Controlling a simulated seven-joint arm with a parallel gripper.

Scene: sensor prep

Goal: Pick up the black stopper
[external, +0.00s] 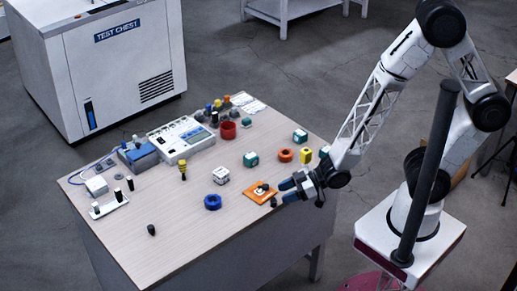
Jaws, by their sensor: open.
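Several small dark pieces could be the black stopper; the picture is too small to tell for sure. One black piece (151,230) stands alone near the table's front left. Another dark piece (273,202) is at the front edge of an orange plate (254,197), close to my gripper. Something dark also sits on top of that plate. My gripper (283,192) is open at the table's right side, pointing left, with its fingertips just right of the orange plate. Nothing shows between its fingers.
A blue ring (213,202), a white cube (222,176), an orange ring (286,155) and a yellow block (306,155) lie near the plate. A white instrument box (180,139) and a red cup (228,130) stand behind. The table's front left is mostly clear.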

